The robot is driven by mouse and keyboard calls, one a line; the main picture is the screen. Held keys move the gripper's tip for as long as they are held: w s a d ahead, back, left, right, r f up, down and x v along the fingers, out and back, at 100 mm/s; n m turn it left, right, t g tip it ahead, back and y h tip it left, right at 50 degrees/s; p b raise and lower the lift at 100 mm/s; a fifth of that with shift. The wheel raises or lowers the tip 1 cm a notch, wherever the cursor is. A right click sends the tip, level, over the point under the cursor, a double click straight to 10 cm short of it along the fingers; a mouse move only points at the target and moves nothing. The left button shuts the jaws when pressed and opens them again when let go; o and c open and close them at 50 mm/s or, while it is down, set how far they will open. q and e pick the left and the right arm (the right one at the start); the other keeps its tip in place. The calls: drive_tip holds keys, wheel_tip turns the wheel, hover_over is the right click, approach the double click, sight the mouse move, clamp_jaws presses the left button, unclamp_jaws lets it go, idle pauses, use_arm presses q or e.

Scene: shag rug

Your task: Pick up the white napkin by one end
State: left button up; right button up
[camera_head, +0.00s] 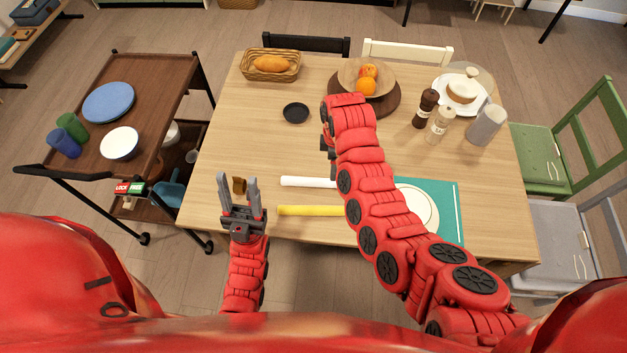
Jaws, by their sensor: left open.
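A rolled white napkin (307,182) lies across the wooden table, left of my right arm; its right end reaches that arm. A yellow rolled napkin (308,211) lies nearer to me, roughly parallel, its right end also by the arm. My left gripper (240,187) is open, fingers pointing away from me, to the left of both rolls and apart from them. A small brown item (239,185) shows between its fingers; I cannot tell whether it touches them. My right gripper (328,152) is mostly hidden by its own arm, beyond the white napkin.
A teal placemat (450,205) with a white plate (418,208) is partly behind my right arm. A small black dish (295,112), bread basket (270,65), fruit bowl (366,77), shakers (438,125) and cake plate (461,90) stand farther back. A cart (150,85) stands left.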

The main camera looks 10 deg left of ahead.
sight(313, 182)
wheel_tip(313, 182, down, 2)
drive_tip(key=shift+s+f, duration=0.1)
drive_tip(key=shift+s, duration=0.05)
drive_tip(key=shift+f+p, duration=0.35)
drive_tip(key=shift+f, duration=0.3)
drive_tip(key=shift+s+f+p, duration=0.1)
drive_tip(key=shift+f+p, duration=0.35)
drive_tip(key=shift+f, duration=0.05)
drive_tip(key=shift+s+d+f+p, duration=0.15)
drive_tip(key=shift+f+p, duration=0.15)
drive_tip(key=shift+f, duration=0.5)
drive_tip(key=shift+f+b, duration=0.35)
drive_tip(key=shift+f, duration=0.9)
clamp_jaws()
